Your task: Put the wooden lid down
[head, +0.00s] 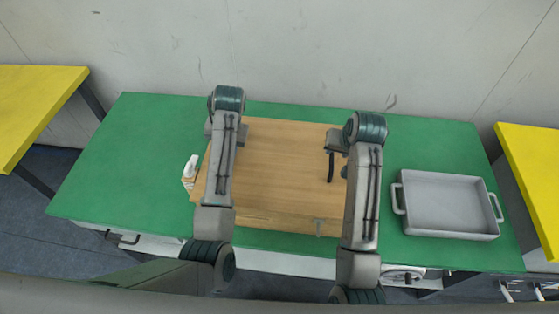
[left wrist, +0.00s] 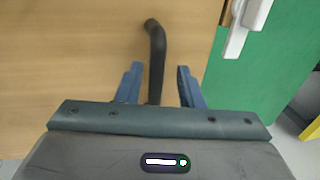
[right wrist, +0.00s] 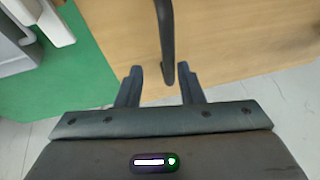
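The wooden lid (head: 275,165) is a broad light-brown board lying level at the middle of the green table. Whether it rests on a box or is slightly raised I cannot tell. Its right black handle (head: 331,166) shows in the head view; the left one is hidden there by my arm. In the left wrist view a black handle (left wrist: 156,50) runs between the spread fingers of my left gripper (left wrist: 158,85). In the right wrist view the other black handle (right wrist: 165,35) reaches between the spread fingers of my right gripper (right wrist: 160,85), nearer the right finger.
A grey tray (head: 398,201) with side handles stands on the right of the green table (head: 120,165). A white device (head: 190,170) sits close to the lid's left edge. Yellow tables (head: 35,105) flank both sides. The table's left part is clear.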

